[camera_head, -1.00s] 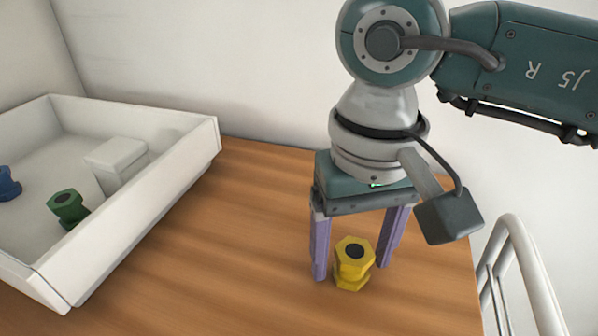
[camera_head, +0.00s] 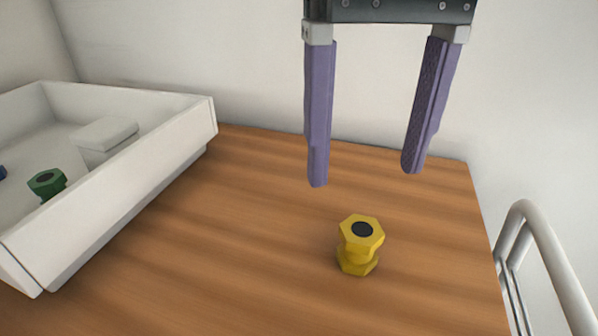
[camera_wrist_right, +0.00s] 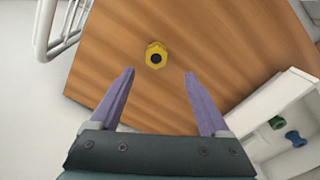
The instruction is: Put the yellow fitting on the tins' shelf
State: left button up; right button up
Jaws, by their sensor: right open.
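The yellow fitting (camera_head: 359,245) stands upright on the wooden table, a hexagonal piece with a dark round hole in its top. It also shows in the right wrist view (camera_wrist_right: 155,55), ahead of the fingers and between their lines. My right gripper (camera_head: 366,172) is open and empty, raised above the table and apart from the fitting; its purple fingers also show in the right wrist view (camera_wrist_right: 159,75). My left gripper is not in view. No shelf with tins is in view.
A white tray (camera_head: 185,140) stands at the left with a green fitting (camera_head: 46,184), a white block (camera_head: 104,136) and part of a blue fitting (camera_head: 2,173) in it. A pale metal rail (camera_head: 545,250) stands beyond the table's right edge. The wooden table (camera_head: 240,260) is clear around the yellow fitting.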

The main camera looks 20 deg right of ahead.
aim_at(361, 227)
notch_tip(361, 227, down, 4)
jog(key=shift+f+p, duration=0.2)
jog(key=shift+p, duration=0.15)
jog(key=f, duration=0.5)
jog(key=shift+w+d+f, duration=0.1)
jog(key=shift+w+d, duration=0.05)
jog(key=shift+d, duration=0.2)
jog(key=shift+c, duration=0.4)
grip_shut()
